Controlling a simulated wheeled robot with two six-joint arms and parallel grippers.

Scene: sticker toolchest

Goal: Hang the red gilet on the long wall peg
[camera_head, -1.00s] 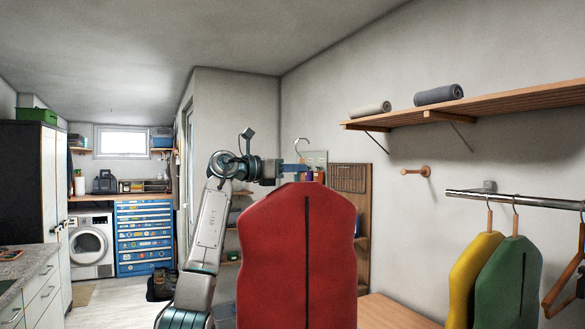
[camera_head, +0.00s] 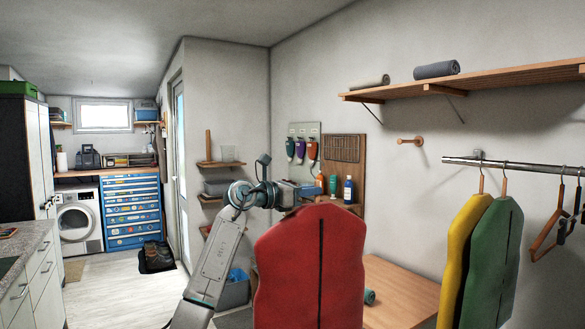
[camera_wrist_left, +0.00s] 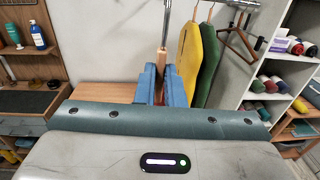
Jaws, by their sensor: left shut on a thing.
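The red gilet (camera_head: 308,265) hangs upright in front of me in the head view, its lower part cut off by the picture's bottom edge. My left gripper (camera_head: 306,193) is just above its top. In the left wrist view, the blue fingers (camera_wrist_left: 162,86) are shut on the wooden neck of its hanger (camera_wrist_left: 162,62), with the metal hook rising above. The wooden wall peg (camera_head: 408,140) sticks out of the right wall under the shelf, to the right of and higher in the picture than the gilet, and apart from it. My right gripper is out of view.
A wooden shelf (camera_head: 480,80) with rolled cloths runs above the peg. A metal rail (camera_head: 530,166) at right carries a yellow gilet (camera_head: 462,255), a green gilet (camera_head: 493,260) and empty hangers. A wooden bench (camera_head: 400,295) stands below the peg.

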